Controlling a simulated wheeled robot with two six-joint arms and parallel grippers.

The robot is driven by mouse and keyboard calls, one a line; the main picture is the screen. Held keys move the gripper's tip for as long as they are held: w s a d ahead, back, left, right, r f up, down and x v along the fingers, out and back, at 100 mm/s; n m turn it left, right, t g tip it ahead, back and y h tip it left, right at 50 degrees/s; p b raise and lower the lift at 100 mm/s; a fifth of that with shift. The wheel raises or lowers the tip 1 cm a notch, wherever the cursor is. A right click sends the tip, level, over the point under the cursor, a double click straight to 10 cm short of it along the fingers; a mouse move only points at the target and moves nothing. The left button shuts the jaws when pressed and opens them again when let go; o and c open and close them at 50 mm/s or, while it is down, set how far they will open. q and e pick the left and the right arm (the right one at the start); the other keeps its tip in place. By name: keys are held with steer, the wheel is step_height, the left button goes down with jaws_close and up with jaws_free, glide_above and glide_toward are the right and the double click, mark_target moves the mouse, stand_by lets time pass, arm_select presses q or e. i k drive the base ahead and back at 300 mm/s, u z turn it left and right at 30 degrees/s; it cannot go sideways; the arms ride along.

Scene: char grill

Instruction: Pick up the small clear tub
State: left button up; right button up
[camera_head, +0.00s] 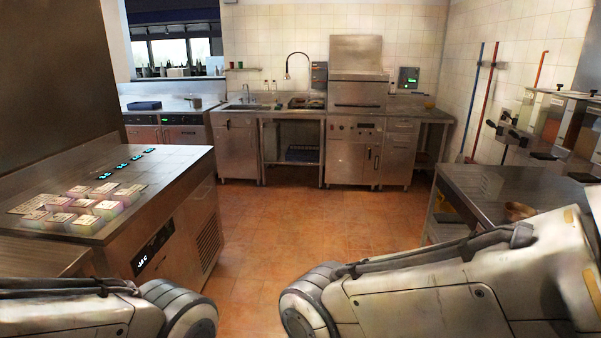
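I cannot pick out a small clear tub with certainty. A cluster of small, pale, box-like items (82,206) sits on the left steel counter, some with a pinkish tint; whether any is a clear tub I cannot tell. Parts of both my arms show along the bottom edge, one at the left and one at the right. Neither gripper is in the picture.
A tiled floor aisle (270,230) runs clear to the back. A steel sink unit and cooker (357,120) line the back wall. A steel table (480,185) stands at right.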

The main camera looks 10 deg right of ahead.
mark_target(491, 183)
steer(key=z, duration=0.2)
steer(key=i, duration=1.95)
steer(key=z, duration=1.35)
steer(key=i, duration=1.5)
steer(key=z, duration=0.75)
